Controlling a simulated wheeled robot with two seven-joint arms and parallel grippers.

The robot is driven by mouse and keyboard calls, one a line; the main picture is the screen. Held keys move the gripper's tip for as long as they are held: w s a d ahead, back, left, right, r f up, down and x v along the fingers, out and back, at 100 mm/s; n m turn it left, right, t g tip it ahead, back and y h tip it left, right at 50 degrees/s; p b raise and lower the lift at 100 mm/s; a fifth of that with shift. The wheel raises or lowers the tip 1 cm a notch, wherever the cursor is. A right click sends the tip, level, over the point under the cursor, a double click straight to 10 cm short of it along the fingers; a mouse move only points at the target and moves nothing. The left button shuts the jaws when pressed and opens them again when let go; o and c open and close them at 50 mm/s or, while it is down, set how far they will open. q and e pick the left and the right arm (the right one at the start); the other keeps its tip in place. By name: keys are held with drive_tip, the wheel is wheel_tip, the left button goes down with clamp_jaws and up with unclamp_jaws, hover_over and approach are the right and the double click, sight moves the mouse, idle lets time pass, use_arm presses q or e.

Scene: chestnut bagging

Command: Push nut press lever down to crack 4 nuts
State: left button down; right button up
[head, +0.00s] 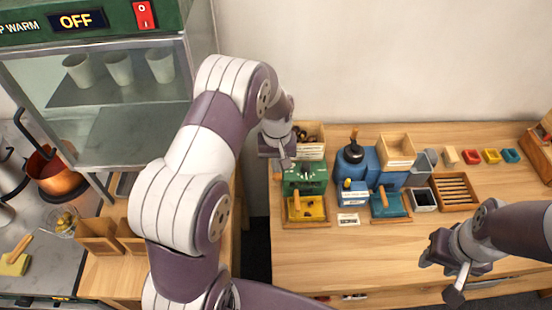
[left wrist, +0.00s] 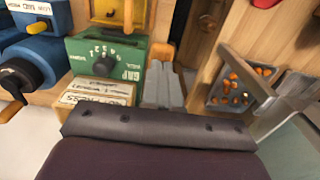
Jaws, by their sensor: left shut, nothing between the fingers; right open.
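The green press (head: 305,178) with a dial marked GAP stands at the left end of the wooden counter, a yellow tray (head: 310,210) at its front. It also shows in the left wrist view (left wrist: 82,60). A wooden handle (head: 297,203) lies over the tray; I cannot tell if it is the lever. A crate of dark nuts (head: 307,130) sits behind the press. My left gripper (head: 286,163) is shut and empty, at the press's rear left; its fingers (left wrist: 163,88) show beside the green body. I cannot tell if they touch. My right gripper (head: 441,271) is open and empty at the counter's front right.
Small coloured trays (head: 491,156) lie at the back right. The warming cabinet (head: 90,75) is at left. The front counter is clear.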

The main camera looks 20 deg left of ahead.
sight(277, 178)
use_arm(q)
drive_tip(key=shift+f, duration=0.75)
drive_tip(key=shift+f+b, duration=0.1)
drive_tip(key=shift+b, duration=0.25)
drive_tip(key=shift+s+f+b, duration=0.1)
drive_tip(key=shift+f+b, duration=0.5)
drive_tip(key=shift+f, duration=0.4)
drive_tip(key=shift+s+d+f+b, duration=0.1)
drive_tip(key=shift+f+b, duration=0.6)
drive_tip(key=shift+f, duration=0.45)
